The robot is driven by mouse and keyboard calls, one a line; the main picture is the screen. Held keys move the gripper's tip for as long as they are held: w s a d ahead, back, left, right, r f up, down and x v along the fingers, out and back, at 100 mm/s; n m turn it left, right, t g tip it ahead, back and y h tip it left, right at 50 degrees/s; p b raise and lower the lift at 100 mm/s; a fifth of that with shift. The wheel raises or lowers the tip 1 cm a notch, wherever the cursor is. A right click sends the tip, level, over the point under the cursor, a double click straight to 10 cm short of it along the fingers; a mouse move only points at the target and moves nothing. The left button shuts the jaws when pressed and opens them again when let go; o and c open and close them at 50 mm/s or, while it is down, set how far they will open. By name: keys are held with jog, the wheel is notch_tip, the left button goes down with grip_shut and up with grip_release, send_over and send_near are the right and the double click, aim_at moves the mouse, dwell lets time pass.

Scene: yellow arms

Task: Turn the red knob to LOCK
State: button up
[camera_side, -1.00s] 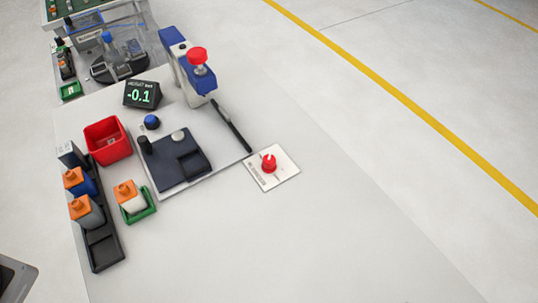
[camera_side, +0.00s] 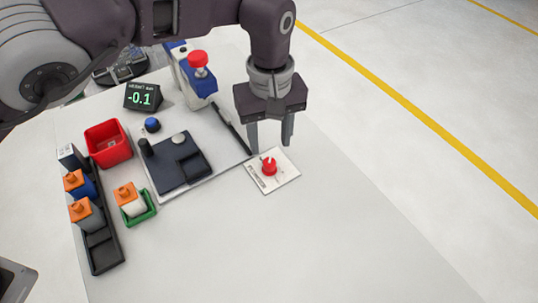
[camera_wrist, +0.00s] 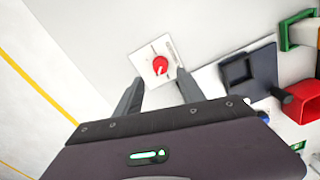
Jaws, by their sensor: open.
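The red knob (camera_side: 269,166) sits on a white square plate (camera_side: 284,178) on the table, with small print on the plate that I cannot read. The knob also shows in the wrist view (camera_wrist: 160,66), near the plate's middle, with a pale pointer mark on it. My gripper (camera_side: 270,147) is open and empty, its fingers pointing down just behind the plate in the side view. In the wrist view the two fingers (camera_wrist: 157,84) are spread apart, and the knob lies beyond them, between their lines. The fingers appear apart from the knob.
A red bin (camera_side: 108,147), a black rack (camera_side: 103,246) of orange-capped bottles and a green tray (camera_side: 148,215) stand further left. The table front is clear.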

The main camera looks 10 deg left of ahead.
aim_at(270, 161)
notch_tip(270, 161, down, 7)
jog(key=shift+r, duration=0.15)
grip_shut()
